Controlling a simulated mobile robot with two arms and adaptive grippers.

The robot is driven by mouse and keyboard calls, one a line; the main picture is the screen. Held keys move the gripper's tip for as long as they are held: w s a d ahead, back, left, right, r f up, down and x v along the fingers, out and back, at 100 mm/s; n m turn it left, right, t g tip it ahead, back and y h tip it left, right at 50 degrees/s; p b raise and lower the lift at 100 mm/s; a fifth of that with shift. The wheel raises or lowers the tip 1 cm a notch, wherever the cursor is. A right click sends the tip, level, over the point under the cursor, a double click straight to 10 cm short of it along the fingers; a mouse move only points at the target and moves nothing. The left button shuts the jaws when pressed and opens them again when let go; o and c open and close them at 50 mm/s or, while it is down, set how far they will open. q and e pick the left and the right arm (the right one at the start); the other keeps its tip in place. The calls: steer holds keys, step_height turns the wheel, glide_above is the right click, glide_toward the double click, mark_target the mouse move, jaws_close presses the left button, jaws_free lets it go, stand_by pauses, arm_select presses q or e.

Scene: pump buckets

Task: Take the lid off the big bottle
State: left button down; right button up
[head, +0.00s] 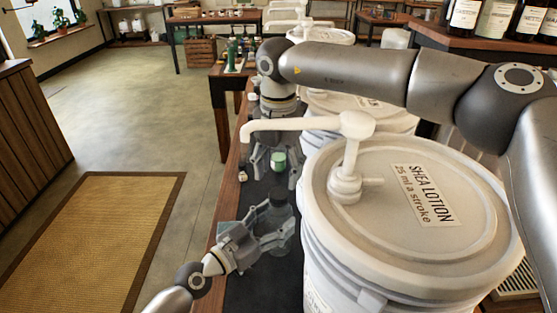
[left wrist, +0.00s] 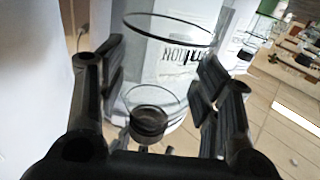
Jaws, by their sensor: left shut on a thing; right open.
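The big bottle (head: 279,211) is clear and stands on the dark mat beside the front bucket. My left gripper (head: 266,236) is shut on its side. In the left wrist view the clear bottle (left wrist: 150,97) lies between my left fingers (left wrist: 160,85), with a darker ring at its narrow part. My right gripper (head: 274,163) is open, fingers down, farther back than the bottle. A small green and white piece (head: 279,162) shows at its fingers; I cannot tell whether it is the lid or whether it is touched. No lid is clearly seen on the bottle.
A large white pump bucket (head: 400,263) labelled shea lotion stands close right of the bottle, its spout (head: 285,126) reaching left above the mat. More buckets stand behind it. A dark mat (head: 262,290) lies along the table's left edge. Small bottles stand on a farther table.

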mark_target(279, 193)
step_height(279, 193, down, 6)
steer(key=shift+r, duration=0.1)
steer(key=shift+c, duration=0.4)
steer(key=c, duration=1)
steer(key=n, duration=2.6)
steer(key=shift+r+n, duration=0.1)
steer(key=shift+n, duration=0.3)
